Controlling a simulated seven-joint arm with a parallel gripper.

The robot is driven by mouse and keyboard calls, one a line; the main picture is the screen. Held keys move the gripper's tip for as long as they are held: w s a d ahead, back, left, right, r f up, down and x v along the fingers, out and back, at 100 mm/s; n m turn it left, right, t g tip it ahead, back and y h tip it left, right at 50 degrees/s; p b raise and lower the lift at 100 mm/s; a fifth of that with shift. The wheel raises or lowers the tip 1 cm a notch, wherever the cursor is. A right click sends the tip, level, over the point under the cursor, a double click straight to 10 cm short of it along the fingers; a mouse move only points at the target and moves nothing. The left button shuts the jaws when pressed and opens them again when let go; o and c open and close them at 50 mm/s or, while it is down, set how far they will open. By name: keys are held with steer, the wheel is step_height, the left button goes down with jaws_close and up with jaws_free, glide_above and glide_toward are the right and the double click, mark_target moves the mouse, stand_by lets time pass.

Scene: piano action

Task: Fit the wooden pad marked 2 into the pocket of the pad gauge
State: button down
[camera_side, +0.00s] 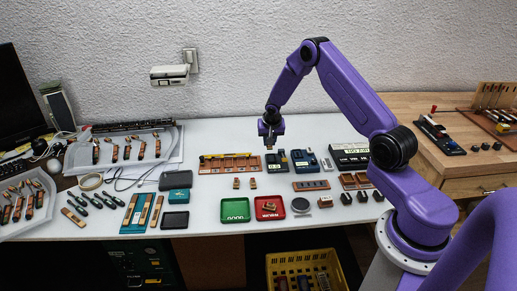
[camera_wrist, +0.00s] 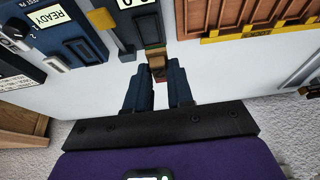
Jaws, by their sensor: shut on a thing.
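My gripper (camera_wrist: 159,80) is shut on a small wooden pad (camera_wrist: 160,74), brown with a dark mark that looks like a 2. The pad sits between the blue fingertips. Just beyond it in the wrist view is the dark pad gauge (camera_wrist: 142,28), with a pale display partly cut off at the top edge.
A blue tester (camera_wrist: 75,45) reading READY stands beside the gauge; it also shows in the side view (camera_side: 304,161). A wooden rack (camera_side: 222,168) is to the left. Loose wooden pieces (camera_side: 252,183), a green tray (camera_side: 235,221) and a red tray (camera_side: 280,214) lie nearer the front.

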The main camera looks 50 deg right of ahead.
steer(key=shift+d+f, duration=0.3)
steer(key=shift+f, duration=0.65)
steer(key=shift+d+f, duration=0.3)
steer(key=shift+f, duration=0.7)
steer(key=shift+d+f, duration=0.3)
steer(key=shift+f, duration=0.65)
steer(key=shift+f, duration=0.4)
stand_by(0.5)
steer(key=c, duration=0.9)
jaws_free()
step_height(320, 180, up, 7)
stand_by(0.4)
